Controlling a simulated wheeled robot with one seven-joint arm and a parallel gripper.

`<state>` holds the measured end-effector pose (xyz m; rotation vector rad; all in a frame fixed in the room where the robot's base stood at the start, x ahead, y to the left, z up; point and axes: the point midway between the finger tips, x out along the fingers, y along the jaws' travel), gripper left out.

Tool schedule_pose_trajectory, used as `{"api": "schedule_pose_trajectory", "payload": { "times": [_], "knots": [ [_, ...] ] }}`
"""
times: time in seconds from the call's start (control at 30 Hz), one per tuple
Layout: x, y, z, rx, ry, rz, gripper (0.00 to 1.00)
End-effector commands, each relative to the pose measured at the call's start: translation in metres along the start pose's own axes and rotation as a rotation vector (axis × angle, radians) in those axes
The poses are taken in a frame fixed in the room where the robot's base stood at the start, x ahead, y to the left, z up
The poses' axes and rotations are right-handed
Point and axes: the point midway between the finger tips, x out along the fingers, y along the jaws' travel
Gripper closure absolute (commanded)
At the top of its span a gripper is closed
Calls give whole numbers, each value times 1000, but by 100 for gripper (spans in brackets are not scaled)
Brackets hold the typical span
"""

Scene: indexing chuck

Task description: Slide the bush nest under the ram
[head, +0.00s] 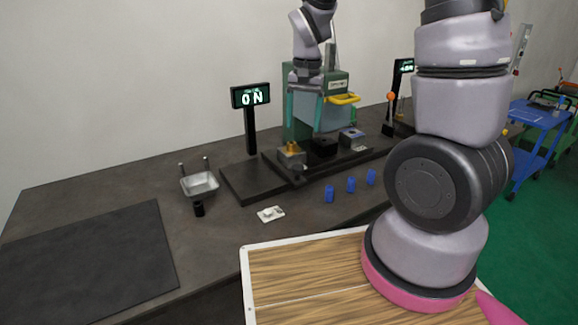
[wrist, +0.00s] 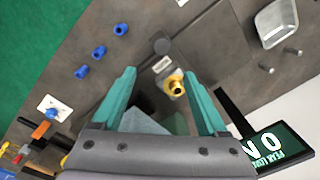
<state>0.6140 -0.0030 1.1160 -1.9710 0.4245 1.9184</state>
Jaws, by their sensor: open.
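The bush nest, a grey block with a brass bush on top (head: 291,155), sits at the left of the dark slide rail in the head view. It also shows in the wrist view (wrist: 174,86), beyond and between my fingers. My gripper (head: 304,124) is open, with teal fingers pointing down, above and slightly right of the nest; its fingers also show in the wrist view (wrist: 160,74). Nothing is held and the fingers appear apart from the nest. The green press (head: 299,122) stands behind; its ram is hidden or cannot be made out behind my gripper.
A black block (head: 323,146) and a grey block with a blue top (head: 352,139) sit right of the nest. Several blue pieces (head: 329,194) stand in front. The table's left side is clear.

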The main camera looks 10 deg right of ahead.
Motion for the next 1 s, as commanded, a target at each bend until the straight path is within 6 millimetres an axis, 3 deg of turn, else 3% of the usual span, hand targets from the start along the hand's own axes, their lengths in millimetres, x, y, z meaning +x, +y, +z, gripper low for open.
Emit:
{"api": "schedule_pose_trajectory", "payload": {
  "times": [0.1,0.37,0.7,1.0],
  "knots": [
    [19,-4,-1,1,-14,37,24],
    [45,-3,-1,3,-20,49,24],
    [107,0,0,4,-19,48,24],
    [131,0,0,3,-16,45,24]
  ]
}}
